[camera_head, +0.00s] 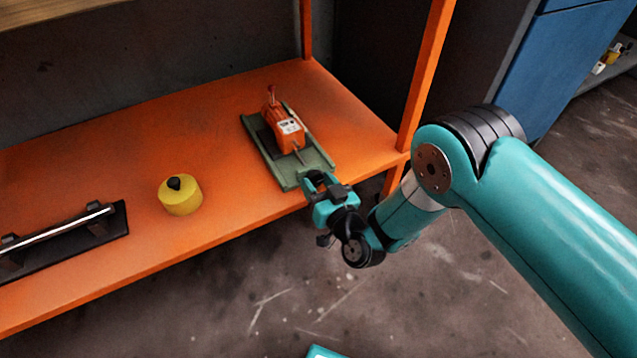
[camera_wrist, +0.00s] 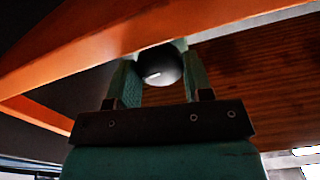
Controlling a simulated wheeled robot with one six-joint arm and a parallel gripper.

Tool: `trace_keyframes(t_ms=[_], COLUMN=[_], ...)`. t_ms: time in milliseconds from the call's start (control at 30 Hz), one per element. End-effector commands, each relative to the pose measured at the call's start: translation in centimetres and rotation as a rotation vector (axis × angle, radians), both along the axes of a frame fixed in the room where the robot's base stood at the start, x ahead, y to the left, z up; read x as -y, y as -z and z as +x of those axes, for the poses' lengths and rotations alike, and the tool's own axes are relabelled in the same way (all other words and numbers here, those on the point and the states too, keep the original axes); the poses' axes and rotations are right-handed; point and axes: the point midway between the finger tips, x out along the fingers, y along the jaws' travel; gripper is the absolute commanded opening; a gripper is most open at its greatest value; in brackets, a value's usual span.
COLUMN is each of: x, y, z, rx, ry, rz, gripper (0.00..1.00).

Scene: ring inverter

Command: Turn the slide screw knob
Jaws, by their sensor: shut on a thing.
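The slide screw device (camera_head: 284,130) sits on the orange shelf toward its right end. It has an orange block with a white label on a green base (camera_head: 254,133). My gripper (camera_head: 312,178) is at the near end of the green base, at the shelf's front edge. In the wrist view a round black knob (camera_wrist: 160,66) sits between the two fingers of my gripper (camera_wrist: 159,72), which are shut on it. In the head view the knob is hidden by my gripper.
The orange shelf (camera_head: 110,145) has an upright post (camera_head: 425,75) just right of the device, near my arm. A yellow cylinder with a black top (camera_head: 181,197) stands to the left. A black plate with a silver bar (camera_head: 70,236) lies farther left.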

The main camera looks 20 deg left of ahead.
Motion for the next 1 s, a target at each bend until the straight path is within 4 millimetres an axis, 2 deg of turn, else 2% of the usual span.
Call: trace_keyframes(t_ms=[133,400,433,500,533,1000], x=[0.05,0.05,0.05,0.05,0.04,0.44], y=[0.04,0.06,0.06,0.06,0.05,0.05], z=[-0.01,-0.02,-0.02,-0.02,-0.01,-0.4], rx=[-0.059,-0.063,-0.063,-0.063,-0.063,-0.063], ry=[0.001,0.001,0.001,0.001,0.001,0.006], rz=[0.048,0.051,0.051,0.051,0.051,0.047], gripper=[0.23,0.23,0.51,0.67,0.72,0.72])
